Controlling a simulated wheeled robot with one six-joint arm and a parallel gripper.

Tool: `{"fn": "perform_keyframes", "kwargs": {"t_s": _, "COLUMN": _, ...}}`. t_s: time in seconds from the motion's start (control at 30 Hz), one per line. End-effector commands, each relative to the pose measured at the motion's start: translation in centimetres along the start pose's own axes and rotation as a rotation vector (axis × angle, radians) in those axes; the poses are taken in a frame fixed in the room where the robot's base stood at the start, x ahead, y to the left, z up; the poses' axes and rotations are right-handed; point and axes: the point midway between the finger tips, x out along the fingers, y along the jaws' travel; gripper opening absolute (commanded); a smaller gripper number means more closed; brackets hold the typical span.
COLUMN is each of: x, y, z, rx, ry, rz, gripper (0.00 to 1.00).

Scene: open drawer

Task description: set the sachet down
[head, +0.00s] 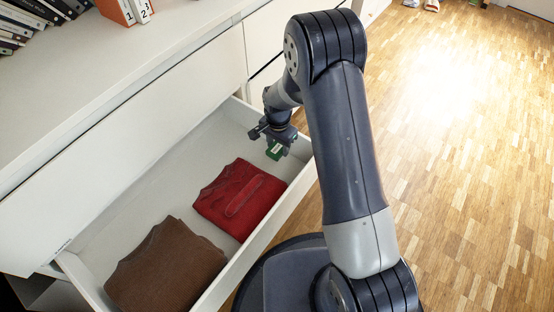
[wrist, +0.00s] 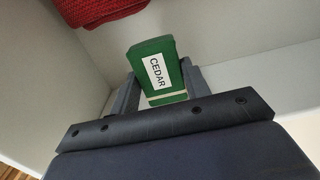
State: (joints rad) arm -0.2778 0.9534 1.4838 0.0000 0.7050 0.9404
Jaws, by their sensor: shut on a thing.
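The green sachet (wrist: 168,52), with a white label reading CEDAR, is between the fingers of my gripper (wrist: 160,85) in the wrist view. In the head view my gripper (head: 275,137) is over the far right part of the open drawer, with the green sachet (head: 274,150) at its tips. My gripper is shut on the sachet. The drawer (head: 150,198) is white and pulled out. I cannot tell whether the sachet touches the drawer floor.
A folded red garment (head: 240,197) and a folded brown garment (head: 165,268) lie in the drawer, nearer than my gripper. The red knit also shows in the wrist view (wrist: 98,10). The drawer floor around the sachet looks bare. Books and orange binders (head: 115,11) stand on the cabinet top.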

Motion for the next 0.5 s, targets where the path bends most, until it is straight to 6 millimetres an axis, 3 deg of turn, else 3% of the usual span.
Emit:
{"fn": "perform_keyframes", "kwargs": {"t_s": 0.03, "x": 1.2, "y": 0.0, "z": 0.0, "rx": 0.000, "ry": -0.001, "rz": 0.001, "gripper": 0.19}}
{"fn": "perform_keyframes", "kwargs": {"t_s": 0.27, "x": 2.8, "y": 0.0, "z": 0.0, "rx": 0.000, "ry": 0.000, "rz": 0.000, "gripper": 0.19}}
{"fn": "perform_keyframes", "kwargs": {"t_s": 0.5, "x": 6.2, "y": 0.0, "z": 0.0, "rx": 0.000, "ry": -0.001, "rz": 0.001, "gripper": 0.19}}
